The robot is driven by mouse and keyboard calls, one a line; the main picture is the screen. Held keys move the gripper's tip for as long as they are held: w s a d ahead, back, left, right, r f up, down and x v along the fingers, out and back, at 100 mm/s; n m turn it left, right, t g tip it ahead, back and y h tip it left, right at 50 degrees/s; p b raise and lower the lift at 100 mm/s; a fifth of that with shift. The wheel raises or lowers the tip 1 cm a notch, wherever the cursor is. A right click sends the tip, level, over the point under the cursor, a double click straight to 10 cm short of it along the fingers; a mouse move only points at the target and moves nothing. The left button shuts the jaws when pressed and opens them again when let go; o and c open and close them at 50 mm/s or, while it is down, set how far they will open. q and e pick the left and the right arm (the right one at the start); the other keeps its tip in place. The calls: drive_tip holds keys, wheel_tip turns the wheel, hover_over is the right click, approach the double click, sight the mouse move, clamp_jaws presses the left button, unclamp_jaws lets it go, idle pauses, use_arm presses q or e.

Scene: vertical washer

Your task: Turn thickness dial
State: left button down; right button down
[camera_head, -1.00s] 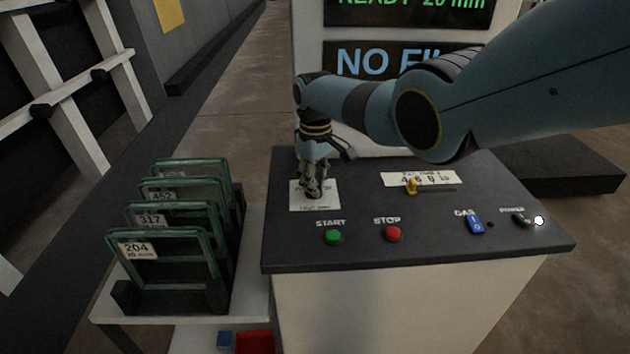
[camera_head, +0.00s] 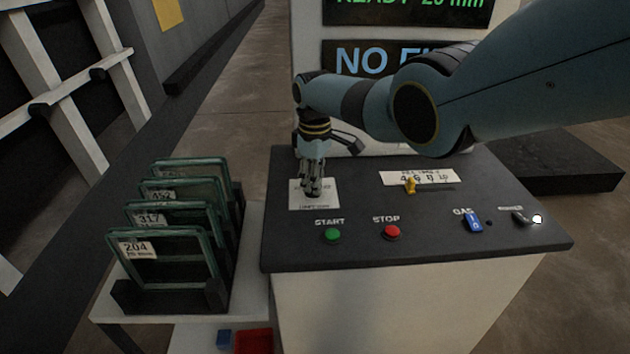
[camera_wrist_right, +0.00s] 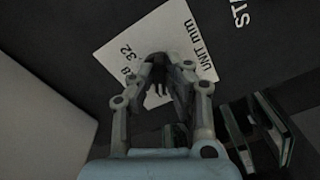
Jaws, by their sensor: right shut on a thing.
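The thickness dial (camera_wrist_right: 163,72) is a dark knob on a white scale plate (camera_head: 301,205) at the left of the black control panel. In the right wrist view the plate (camera_wrist_right: 187,28) shows "32" and "UNIT mm". My right gripper (camera_head: 313,190) points down over the plate and is shut on the dial. In the wrist view its fingers (camera_wrist_right: 175,75) stand on both sides of the knob. The fingers hide most of the dial in the head view. A display (camera_head: 408,8) behind the panel reads READY and a value in mm, partly cut off. My left gripper is not in view.
The panel (camera_head: 440,235) also carries a green START button (camera_head: 332,234), a red STOP button (camera_head: 392,232), a yellow slider (camera_head: 410,186), a blue GAS switch (camera_head: 473,221) and a dark switch (camera_head: 521,216). Several framed glass panes (camera_head: 165,232) stand in a rack at the left.

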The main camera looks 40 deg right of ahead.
drive_tip(key=c, duration=1.4)
unclamp_jaws()
drive_tip(key=shift+w, duration=0.1)
drive_tip(key=shift+o, duration=0.2)
wheel_tip(320, 180, up, 12)
drive_tip(key=shift+f, duration=0.1)
